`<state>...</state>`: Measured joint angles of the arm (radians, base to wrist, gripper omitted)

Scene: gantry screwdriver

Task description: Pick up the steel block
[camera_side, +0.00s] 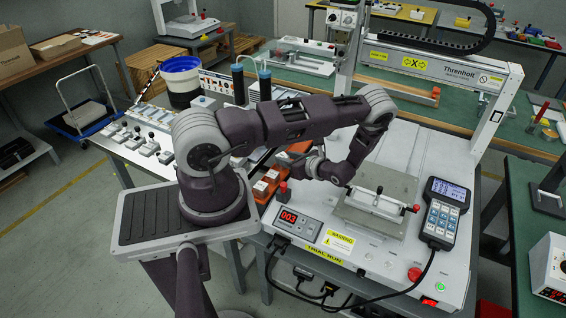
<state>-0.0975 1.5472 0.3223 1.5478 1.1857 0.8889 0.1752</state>
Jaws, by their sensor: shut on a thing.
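My gripper (300,168) is small in the side view, at the end of my dark wrist, over the near left part of the white machine bed. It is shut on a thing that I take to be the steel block. The fingers and the held thing are mostly hidden by my wrist, so the block's shape and its clearance from the surface below cannot be told. Orange bins (267,186) stand just left of and below the gripper.
A silver fixture plate (388,187) with a red-knobbed bar lies right of my wrist. A handheld controller (446,211) stands at the bed's right edge. A red-display panel (297,221) is at the front. The gantry beam (425,64) crosses behind.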

